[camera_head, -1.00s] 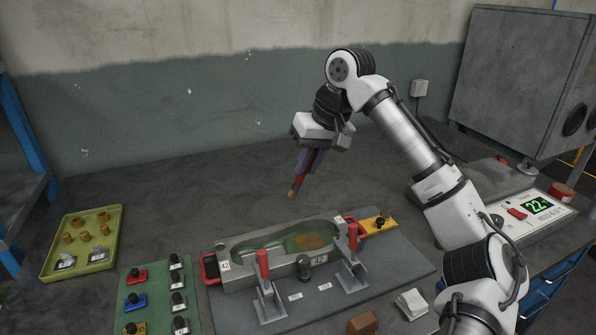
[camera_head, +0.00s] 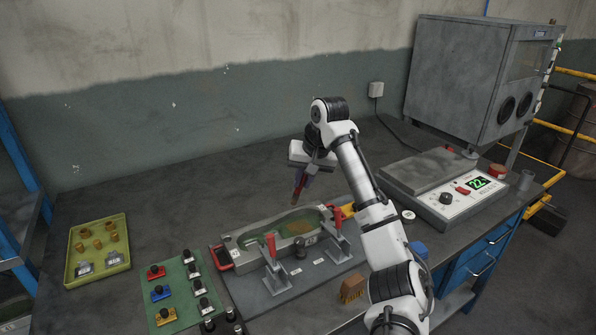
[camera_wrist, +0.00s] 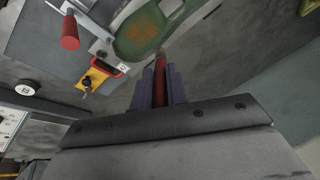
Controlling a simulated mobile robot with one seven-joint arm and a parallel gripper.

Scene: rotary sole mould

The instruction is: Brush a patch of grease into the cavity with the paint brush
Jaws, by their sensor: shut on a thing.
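My gripper (camera_head: 302,178) is shut on the paint brush (camera_head: 297,192), which has a red handle and a brownish tip and points down. In the wrist view the brush (camera_wrist: 160,82) lies between the purple fingers of my gripper (camera_wrist: 160,88). The mould (camera_head: 240,258) is a grey metal body with a sole-shaped green cavity (camera_head: 272,241). An orange-brown patch (camera_head: 299,227) lies in the cavity's right end; it also shows in the wrist view (camera_wrist: 142,30). The brush tip is above and behind the mould, apart from it.
A yellow-green tray (camera_head: 98,262) with brass pieces and a green mat (camera_head: 176,290) with coloured knobs are at left. A control box (camera_head: 450,190) and grey cabinet (camera_head: 480,80) are at right.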

